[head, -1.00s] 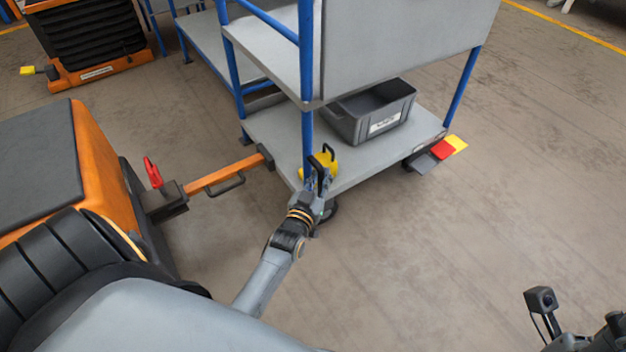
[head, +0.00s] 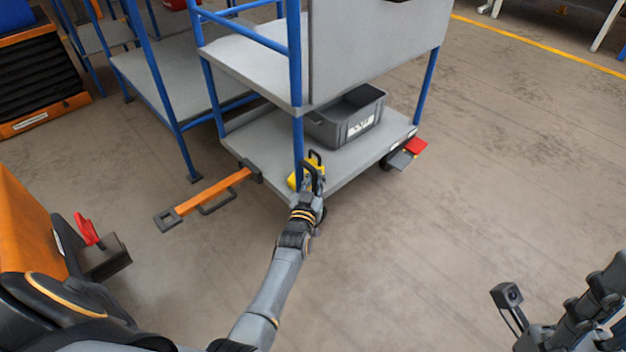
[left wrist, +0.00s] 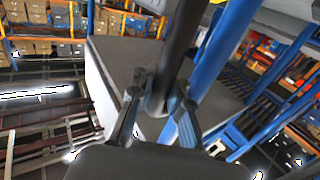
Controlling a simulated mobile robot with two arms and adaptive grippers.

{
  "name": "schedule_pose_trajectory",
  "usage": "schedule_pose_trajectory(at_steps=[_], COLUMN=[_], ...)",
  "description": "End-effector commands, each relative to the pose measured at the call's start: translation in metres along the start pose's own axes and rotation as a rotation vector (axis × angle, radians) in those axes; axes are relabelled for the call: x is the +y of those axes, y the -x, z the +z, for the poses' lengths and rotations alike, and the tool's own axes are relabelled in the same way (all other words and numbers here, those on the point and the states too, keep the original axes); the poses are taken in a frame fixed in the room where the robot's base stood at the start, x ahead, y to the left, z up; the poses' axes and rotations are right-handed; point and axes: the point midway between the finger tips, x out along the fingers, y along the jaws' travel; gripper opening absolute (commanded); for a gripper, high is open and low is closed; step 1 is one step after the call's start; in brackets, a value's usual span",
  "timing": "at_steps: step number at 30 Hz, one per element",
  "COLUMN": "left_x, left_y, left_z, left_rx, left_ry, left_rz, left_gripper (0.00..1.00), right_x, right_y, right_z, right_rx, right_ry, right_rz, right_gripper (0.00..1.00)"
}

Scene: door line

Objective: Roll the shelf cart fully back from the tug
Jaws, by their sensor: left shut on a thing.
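The shelf cart (head: 235,55) has blue posts and grey shelves. Its orange drawbar (head: 213,192) points toward the tug (head: 28,225), and its dark end is clear of the tug's hitch (head: 105,262), with floor showing between. The hitch has a red lever (head: 87,229).
A grey bin (head: 347,117) sits on the cart's lower shelf. Another blue-framed grey cart (head: 165,85) stands close behind, on the left. An orange and black machine (head: 40,75) is at the far left. Floor (head: 480,190) to the right is open.

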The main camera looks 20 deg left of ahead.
Motion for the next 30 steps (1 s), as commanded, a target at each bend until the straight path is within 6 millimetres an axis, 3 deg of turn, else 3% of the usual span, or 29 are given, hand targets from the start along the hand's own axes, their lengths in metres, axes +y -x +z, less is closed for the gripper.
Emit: schedule_pose_trajectory(at_steps=[1, 9, 10, 14, 23, 30], left_x=[0.010, 0.010, 0.010, 0.009, 0.006, 0.007], left_y=[0.002, 0.002, 0.002, 0.002, 0.003, 0.034], left_z=[0.003, 0.004, 0.004, 0.004, 0.002, 0.003], left_rx=[-0.006, -0.008, -0.009, -0.009, -0.005, -0.007], left_ry=[0.003, 0.003, 0.004, 0.004, 0.002, 0.002], left_rz=[0.013, 0.014, 0.014, 0.013, 0.008, 0.009], left_gripper=[0.00, 0.00, 0.17, 0.40, 0.40, 0.40], right_x=[0.000, 0.000, 0.000, 0.000, 0.000, 0.000], right_y=[0.000, 0.000, 0.000, 0.000, -0.001, 0.000], right_z=[0.000, 0.000, 0.000, 0.000, -0.001, 0.000], right_rx=[0.000, 0.001, 0.001, 0.001, 0.003, 0.002], right_ry=[0.000, 0.000, 0.000, 0.000, 0.000, 0.000], right_rz=[0.000, 0.000, 0.000, 0.000, 0.000, 0.000], right_gripper=[0.36, 0.36, 0.36, 0.36, 0.36, 0.36])
